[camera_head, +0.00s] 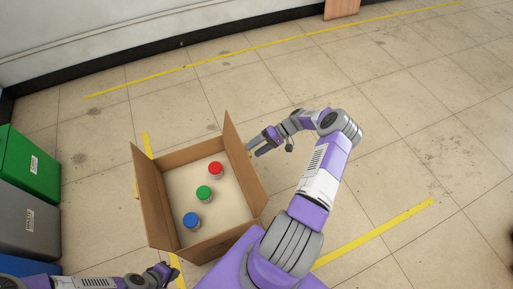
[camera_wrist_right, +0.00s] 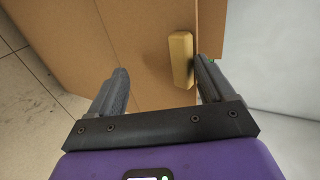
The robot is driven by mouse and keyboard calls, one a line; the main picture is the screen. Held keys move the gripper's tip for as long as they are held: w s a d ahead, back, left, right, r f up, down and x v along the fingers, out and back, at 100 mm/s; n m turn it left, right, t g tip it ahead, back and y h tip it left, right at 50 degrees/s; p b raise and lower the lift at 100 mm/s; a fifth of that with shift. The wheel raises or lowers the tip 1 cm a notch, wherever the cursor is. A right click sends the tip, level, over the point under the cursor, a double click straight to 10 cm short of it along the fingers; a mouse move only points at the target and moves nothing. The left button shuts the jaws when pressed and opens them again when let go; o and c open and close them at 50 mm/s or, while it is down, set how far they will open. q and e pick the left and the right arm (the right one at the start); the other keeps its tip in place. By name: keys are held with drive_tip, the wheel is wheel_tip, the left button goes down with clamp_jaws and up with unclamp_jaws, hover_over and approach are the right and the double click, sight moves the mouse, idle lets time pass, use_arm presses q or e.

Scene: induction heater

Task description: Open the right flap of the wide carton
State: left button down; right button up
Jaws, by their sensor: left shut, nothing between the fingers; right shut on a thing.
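The wide carton (camera_head: 218,240) stands on the floor with its top open. Its left flap (camera_head: 153,205) and right flap (camera_head: 242,158) both stand up, the right one leaning slightly outward. My right gripper (camera_head: 256,147) is at the outer side of the right flap. In the right wrist view, a small wooden handle (camera_wrist_right: 181,58) on the brown cardboard lies between the fingers of that gripper (camera_wrist_right: 160,85), against the right finger; the gripper is shut on it, though the fingers look well apart. My left gripper (camera_head: 166,274) is shut and empty, low at the carton's near left.
Inside the carton are a red-capped jar (camera_head: 215,169), a green-capped one (camera_head: 204,193) and a blue-capped one (camera_head: 191,220). Green (camera_head: 30,165) and grey (camera_head: 28,215) bins stand at the left. The floor right of the carton is clear, with yellow lines.

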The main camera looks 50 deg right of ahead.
drive_tip(key=shift+s+f, duration=0.25)
drive_tip(key=shift+f, duration=0.35)
drive_tip(key=v, duration=0.2)
drive_tip(key=p+v, duration=0.1)
drive_tip(key=v, duration=0.2)
drive_tip(key=r+v, duration=0.1)
drive_tip(key=v, duration=0.2)
drive_tip(key=shift+w+a, duration=0.15)
drive_tip(key=shift+w, duration=0.1)
drive_tip(key=shift+c, duration=0.6)
drive_tip(key=shift+c, duration=0.3)
